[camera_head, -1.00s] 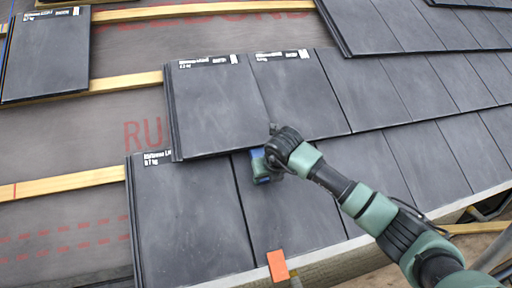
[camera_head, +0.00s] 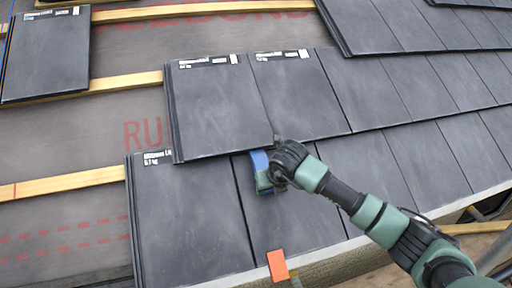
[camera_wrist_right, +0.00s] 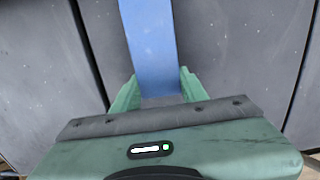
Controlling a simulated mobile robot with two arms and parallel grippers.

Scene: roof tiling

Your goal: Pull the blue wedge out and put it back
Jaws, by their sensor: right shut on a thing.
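The blue wedge (camera_head: 259,162) lies on a dark roof tile in the lower row, just below the lower edge of the upper tile row. It also shows in the right wrist view as a long blue strip (camera_wrist_right: 149,48) running away from the gripper. My right gripper (camera_head: 265,184) is shut on its near end, one green finger on each side (camera_wrist_right: 155,92). Whether the wedge's far end is still under the upper tile (camera_head: 300,95) is hard to tell. My left gripper is not in view.
An orange piece (camera_head: 278,265) lies at the lower tile edge, near the eave. A loose tile (camera_head: 45,55) lies at upper left. Wooden battens (camera_head: 62,183) and grey underlay with red print show at left. Tiles at right lie in close rows.

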